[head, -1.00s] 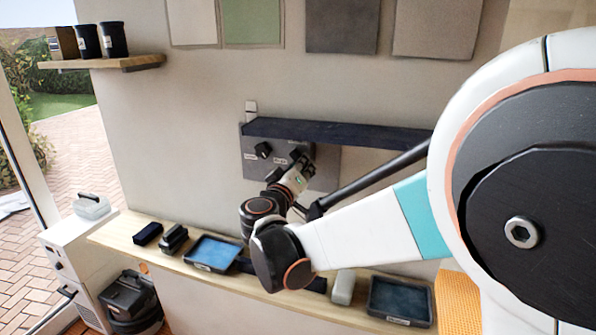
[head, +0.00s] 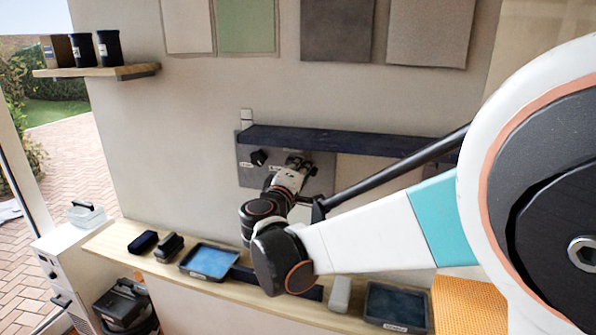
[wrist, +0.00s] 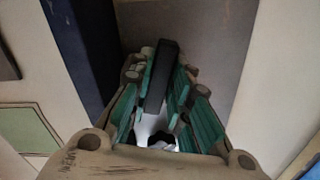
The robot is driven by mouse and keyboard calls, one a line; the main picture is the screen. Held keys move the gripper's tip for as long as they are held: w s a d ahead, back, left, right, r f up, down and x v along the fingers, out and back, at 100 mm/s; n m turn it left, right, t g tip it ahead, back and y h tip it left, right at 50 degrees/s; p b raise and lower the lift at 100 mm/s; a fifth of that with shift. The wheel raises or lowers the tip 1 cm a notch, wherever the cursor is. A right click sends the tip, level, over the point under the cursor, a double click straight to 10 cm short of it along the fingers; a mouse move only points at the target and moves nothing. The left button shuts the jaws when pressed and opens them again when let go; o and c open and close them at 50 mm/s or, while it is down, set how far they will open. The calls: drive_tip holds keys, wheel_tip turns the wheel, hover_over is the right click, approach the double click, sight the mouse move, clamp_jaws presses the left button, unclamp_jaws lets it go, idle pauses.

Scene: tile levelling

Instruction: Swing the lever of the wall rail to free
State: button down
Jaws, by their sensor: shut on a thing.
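The wall rail (head: 350,141) is a long dark blue bar above a grey plate (head: 245,175) on the wall. It also shows in the wrist view (wrist: 75,50) as a dark blue band on the left. My gripper (head: 298,163) is at the plate, just below the rail. In the wrist view, the black lever (wrist: 160,75) stands between the green-padded fingers of my gripper (wrist: 155,95), which are shut on it. My arm and fingers hide the lever's base and pivot. A second black knob (head: 258,157) sits on the plate to the left, with a small label below it.
A wooden ledge (head: 120,249) below holds blue trays (head: 208,262), dark blocks (head: 169,247) and a pale block (head: 340,294). A shelf (head: 110,71) with black cups is at upper left. Sample panels hang above the rail.

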idle(0.3)
drive_tip(key=c, duration=1.5)
unclamp_jaws()
drive_tip(key=shift+a, duration=0.1)
drive_tip(key=shift+f, duration=0.1)
